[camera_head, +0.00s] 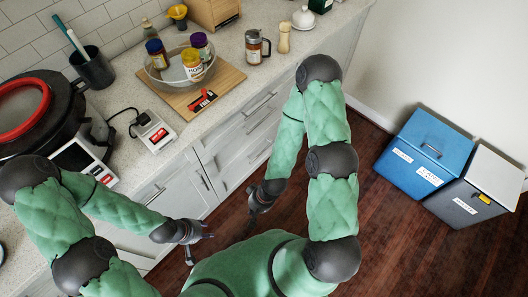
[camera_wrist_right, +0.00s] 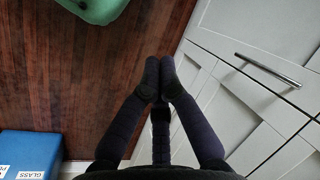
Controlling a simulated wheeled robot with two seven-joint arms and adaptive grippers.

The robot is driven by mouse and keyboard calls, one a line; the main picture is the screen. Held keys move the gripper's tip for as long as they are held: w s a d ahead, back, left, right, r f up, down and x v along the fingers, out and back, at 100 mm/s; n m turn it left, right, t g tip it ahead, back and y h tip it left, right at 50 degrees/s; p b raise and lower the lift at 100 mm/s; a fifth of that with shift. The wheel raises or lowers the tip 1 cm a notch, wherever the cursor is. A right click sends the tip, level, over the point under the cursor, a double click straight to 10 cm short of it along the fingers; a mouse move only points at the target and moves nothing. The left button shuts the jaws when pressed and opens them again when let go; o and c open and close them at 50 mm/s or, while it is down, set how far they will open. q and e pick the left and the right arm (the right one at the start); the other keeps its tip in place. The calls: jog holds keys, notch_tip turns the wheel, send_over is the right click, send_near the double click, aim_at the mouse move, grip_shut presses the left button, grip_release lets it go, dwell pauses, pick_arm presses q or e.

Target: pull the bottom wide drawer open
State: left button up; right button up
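The white drawer fronts (camera_head: 228,150) stand below the counter in the head view, with bar handles on them. The lowest front is partly hidden by my right arm and gripper. In the right wrist view a grey bar handle (camera_wrist_right: 267,70) crosses a pale drawer front; I cannot tell which drawer it belongs to. The drawers look closed. My right gripper (camera_head: 252,208) is low in front of the cabinet; in the wrist view its fingertips (camera_wrist_right: 160,68) are together with nothing seen between them, apart from the handle. My left gripper (camera_head: 203,247) is open and empty, further left near the cabinet.
A blue bin (camera_head: 425,150) and a grey bin (camera_head: 470,190) stand on the wooden floor at the right. The counter holds a glass bowl (camera_head: 170,72) with jars on a wooden board (camera_head: 227,78), and a black pot (camera_head: 62,120). The floor between cabinet and bins is clear.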

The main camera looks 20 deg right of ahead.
jog(key=o, duration=0.5)
jog(key=shift+w+f, duration=0.2)
jog(key=shift+f, duration=0.05)
jog(key=shift+o, duration=1.1)
jog(key=w+d+f+m+t+b, duration=0.3)
jog(key=w+f, duration=0.6)
jog(key=shift+w, duration=0.25)
jog(key=m+t+h+b, duration=0.4)
jog(key=m+t+b, duration=0.7)
jog(key=m+t, duration=0.15)
send_near(260, 147)
jog(key=shift+n, duration=0.35)
jog(key=w+b, duration=0.2)
jog(key=w, duration=0.1)
jog(key=w+b, duration=0.1)
jog(key=w, duration=0.1)
jog(key=shift+a+f, duration=0.15)
jog(key=shift+f, duration=0.1)
jog(key=shift+w, duration=0.25)
